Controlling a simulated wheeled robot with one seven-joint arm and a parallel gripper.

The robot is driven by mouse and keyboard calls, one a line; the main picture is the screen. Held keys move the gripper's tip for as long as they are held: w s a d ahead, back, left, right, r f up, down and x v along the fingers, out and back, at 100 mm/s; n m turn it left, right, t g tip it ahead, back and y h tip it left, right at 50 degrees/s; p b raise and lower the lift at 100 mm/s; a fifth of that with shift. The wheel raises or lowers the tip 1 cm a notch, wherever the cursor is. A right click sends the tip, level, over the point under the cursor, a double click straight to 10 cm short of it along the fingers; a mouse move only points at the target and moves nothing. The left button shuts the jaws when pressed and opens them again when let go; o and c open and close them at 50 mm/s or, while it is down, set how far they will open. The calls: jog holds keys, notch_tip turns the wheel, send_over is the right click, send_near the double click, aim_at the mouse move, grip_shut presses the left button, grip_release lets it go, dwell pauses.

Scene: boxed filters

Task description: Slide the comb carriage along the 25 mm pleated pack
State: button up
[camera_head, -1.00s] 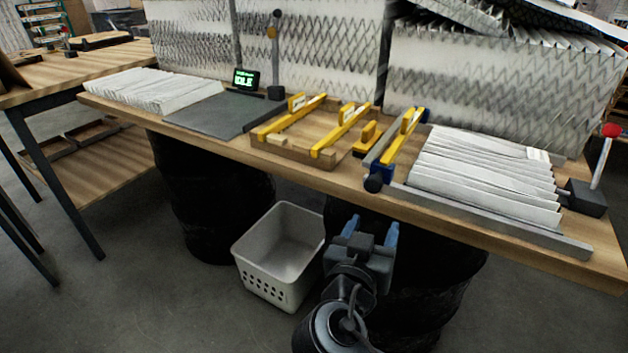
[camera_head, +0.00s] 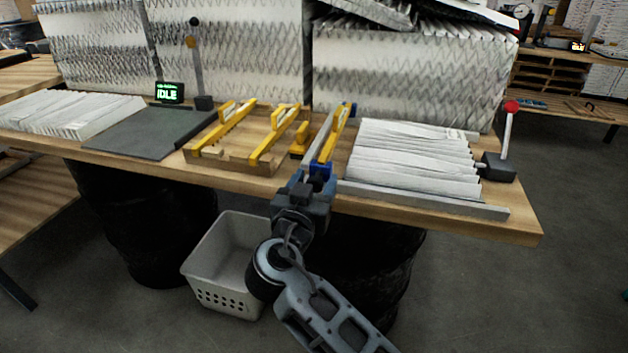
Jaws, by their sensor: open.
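The white pleated pack (camera_head: 412,165) lies on the right half of the bench behind a grey front rail (camera_head: 430,200). The comb carriage (camera_head: 338,132), a grey bar with a yellow comb and blue end blocks, stands at the pack's left end. My gripper (camera_head: 309,181) is open at the carriage's near end, over the bench's front edge. Its fingers overlap the near blue block and hide the dark knob there. I cannot tell whether they touch it. No 25 mm marking is readable on the pack.
A wooden tray (camera_head: 232,166) with yellow combs sits left of the carriage, with a small yellow block (camera_head: 299,140) between them. A red-knobbed lever (camera_head: 507,140) stands at the pack's right. A white basket (camera_head: 222,262) is on the floor.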

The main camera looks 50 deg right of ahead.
grip_shut()
dwell(0.6)
